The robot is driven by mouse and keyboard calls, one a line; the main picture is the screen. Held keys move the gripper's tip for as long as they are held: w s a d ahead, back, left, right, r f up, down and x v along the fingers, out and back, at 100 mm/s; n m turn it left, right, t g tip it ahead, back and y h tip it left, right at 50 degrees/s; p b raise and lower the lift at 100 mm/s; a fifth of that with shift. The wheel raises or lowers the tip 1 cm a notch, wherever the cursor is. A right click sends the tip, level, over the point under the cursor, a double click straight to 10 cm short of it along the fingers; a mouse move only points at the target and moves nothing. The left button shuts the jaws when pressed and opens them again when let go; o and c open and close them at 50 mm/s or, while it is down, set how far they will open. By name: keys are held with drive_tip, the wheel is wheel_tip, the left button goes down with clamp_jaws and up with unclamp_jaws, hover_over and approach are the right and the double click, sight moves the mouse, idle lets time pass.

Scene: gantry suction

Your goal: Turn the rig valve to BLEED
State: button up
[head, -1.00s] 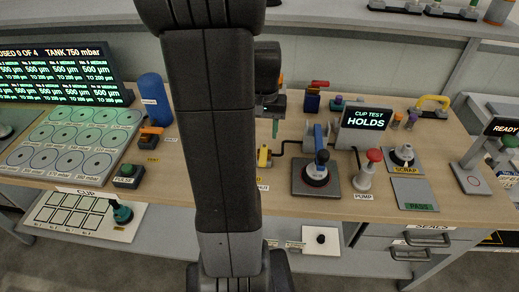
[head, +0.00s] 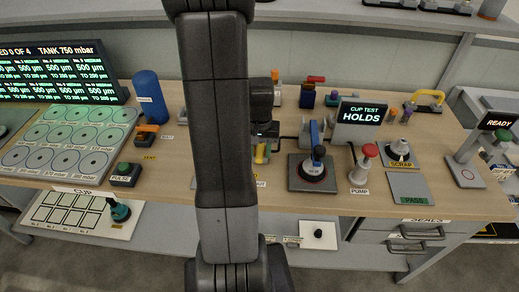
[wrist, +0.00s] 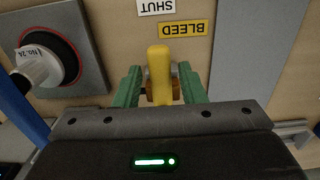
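The rig valve's yellow lever (wrist: 160,65) stands in the middle of the wrist view, with its brass-coloured body partly hidden behind it. Its tip points toward the SHUT label (wrist: 157,6). The yellow BLEED label (wrist: 184,29) lies just to the right of that line. My gripper (wrist: 160,74) has green fingers, one on each side of the lever, with a visible gap on both sides. It is open around the lever. In the head view my gripper (head: 263,143) is low over the valve, and the yellow lever (head: 260,154) is partly hidden by my arm.
A grey plate with a blue-handled device (head: 316,170) stands right of the valve; it shows at left in the wrist view (wrist: 85,25). The CUP TEST screen (head: 360,112) reads HOLDS. A red-topped PUMP knob (head: 364,164) and a blue cylinder (head: 150,98) stand nearby.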

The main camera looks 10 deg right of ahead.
clamp_jaws()
drive_tip(key=shift+a, duration=0.1)
drive_tip(key=m, duration=0.1)
drive_tip(key=a+m+b, duration=0.1)
drive_tip(key=m, duration=0.1)
drive_tip(key=w+m, duration=0.1)
drive_tip(key=shift+a+m+b, duration=0.3)
drive_tip(key=shift+m+b, duration=0.05)
drive_tip(key=shift+m, duration=0.05)
drive_tip(key=m, duration=0.1)
drive_tip(key=w+a+m, duration=0.1)
drive_tip(key=m, duration=0.1)
drive_tip(key=shift+w+m+b, duration=0.1)
drive_tip(key=shift+m+b, duration=0.2)
drive_tip(key=shift+b, duration=0.1)
drive_tip(key=m, duration=0.1)
drive_tip(key=w+m, duration=0.1)
drive_tip(key=m, duration=0.2)
drive_tip(key=shift+w+a+m+b, duration=0.3)
drive_tip(key=shift+w+b, duration=0.05)
drive_tip(key=shift+b, duration=0.05)
drive_tip(key=shift+w+d+r+m, duration=0.1)
drive_tip(key=shift+w+m, duration=0.4)
drive_tip(key=shift+m, duration=0.75)
drive_tip(key=shift+w+m, duration=0.5)
drive_tip(key=shift+m, duration=0.75)
